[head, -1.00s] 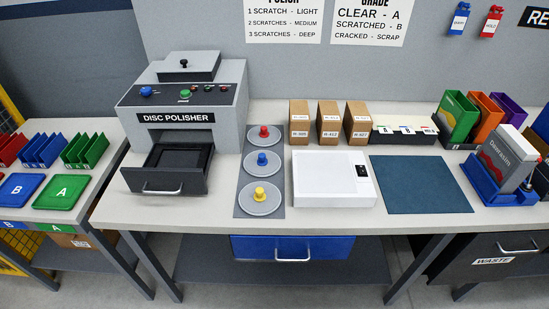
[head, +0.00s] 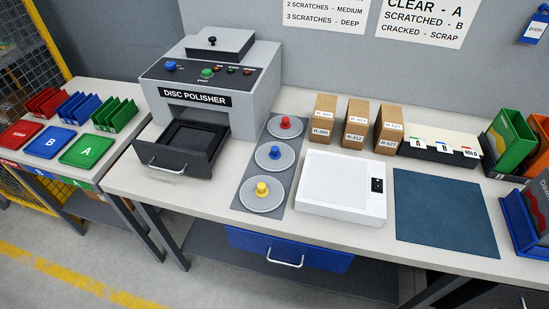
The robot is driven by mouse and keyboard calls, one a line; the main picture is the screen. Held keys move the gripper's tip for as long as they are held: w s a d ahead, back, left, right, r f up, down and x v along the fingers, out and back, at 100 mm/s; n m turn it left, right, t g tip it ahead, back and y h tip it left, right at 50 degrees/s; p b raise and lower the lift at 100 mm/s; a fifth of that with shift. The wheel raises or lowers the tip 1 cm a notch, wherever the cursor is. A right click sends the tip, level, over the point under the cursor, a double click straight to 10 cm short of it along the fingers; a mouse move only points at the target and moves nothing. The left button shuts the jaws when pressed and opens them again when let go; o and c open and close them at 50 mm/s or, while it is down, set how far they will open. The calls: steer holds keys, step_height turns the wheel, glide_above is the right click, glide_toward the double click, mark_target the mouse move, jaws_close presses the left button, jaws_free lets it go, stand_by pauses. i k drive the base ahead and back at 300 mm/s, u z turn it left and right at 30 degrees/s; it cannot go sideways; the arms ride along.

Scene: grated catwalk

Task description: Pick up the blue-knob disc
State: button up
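The blue-knob disc (head: 276,157) is a flat grey disc with a small blue knob in its centre. It lies on a dark grey mat (head: 241,203) on the workbench, in the middle of a row of three. The red-knob disc (head: 284,128) lies behind it and the yellow-knob disc (head: 261,194) lies in front of it. My gripper is not in view.
The disc polisher (head: 211,85) stands left of the discs with its drawer (head: 176,157) pulled out. A white flat device (head: 342,188) lies right of them, with several brown boxes (head: 357,119) behind. A blue-grey mat (head: 445,213) lies bare further right.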

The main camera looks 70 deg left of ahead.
mark_target(273, 156)
steer(key=z, duration=1.35)
steer(key=k, duration=0.15)
steer(key=u, duration=3.75)
steer(key=k, duration=0.2)
steer(key=u, duration=2)
steer(key=k, duration=0.25)
steer(key=u, duration=0.2)
